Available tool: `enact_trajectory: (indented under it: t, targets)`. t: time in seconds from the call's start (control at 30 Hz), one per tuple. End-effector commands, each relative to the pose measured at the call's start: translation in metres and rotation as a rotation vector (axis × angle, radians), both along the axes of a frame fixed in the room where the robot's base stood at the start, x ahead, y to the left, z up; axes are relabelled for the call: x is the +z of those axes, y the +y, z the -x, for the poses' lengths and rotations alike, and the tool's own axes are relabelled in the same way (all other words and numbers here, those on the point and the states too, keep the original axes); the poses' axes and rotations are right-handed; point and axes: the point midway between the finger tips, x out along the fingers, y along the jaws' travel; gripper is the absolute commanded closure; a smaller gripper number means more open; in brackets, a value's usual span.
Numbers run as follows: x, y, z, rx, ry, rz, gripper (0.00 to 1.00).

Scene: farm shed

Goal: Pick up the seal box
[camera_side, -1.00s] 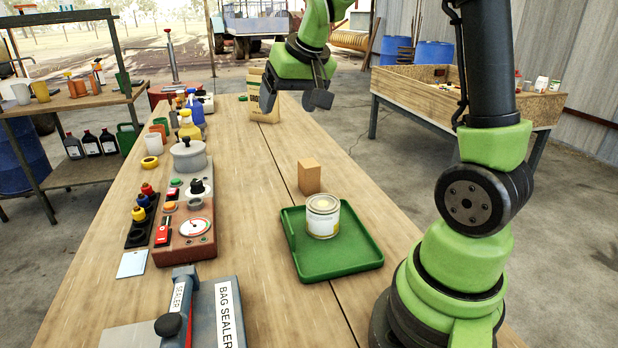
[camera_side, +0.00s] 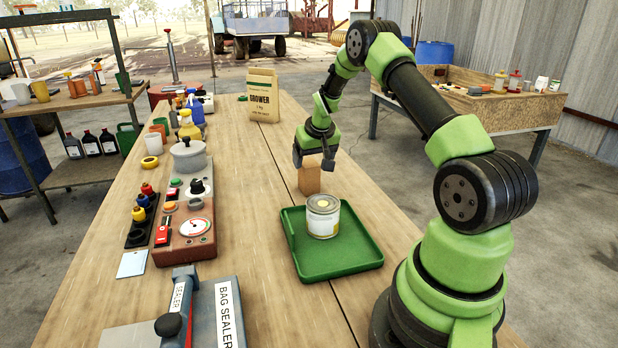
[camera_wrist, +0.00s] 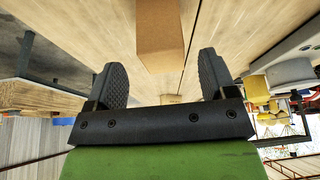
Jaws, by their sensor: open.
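The seal box, a small plain brown block (camera_side: 309,181), stands upright on the wooden bench just behind the green tray. In the wrist view the brown block (camera_wrist: 160,28) shows at the top middle, lined up with the gap between my fingers. My gripper (camera_side: 313,161) is open at the top of the block, with the dark fingers around or just behind its upper part; I cannot tell which. Both fingers stand apart with nothing shut between them in the wrist view (camera_wrist: 164,78).
A green tray (camera_side: 342,266) holding a labelled tin (camera_side: 322,217) lies close in front of the block. A control panel (camera_side: 187,243) and a pot (camera_side: 188,157) stand to the left. A paper grower bag (camera_side: 263,96) stands behind. Bare bench lies left of the block.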

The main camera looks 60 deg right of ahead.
Motion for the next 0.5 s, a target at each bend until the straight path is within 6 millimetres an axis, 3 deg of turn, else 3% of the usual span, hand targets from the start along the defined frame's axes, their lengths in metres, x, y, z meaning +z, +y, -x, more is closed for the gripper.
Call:
enact_trajectory:
  t: [0.3,0.5]
  targets:
    - [-0.038,-0.010,-0.016,0.000,0.002,-0.001,0.22]
    - [-0.043,-0.011,-0.018,0.000,0.001,0.000,0.22]
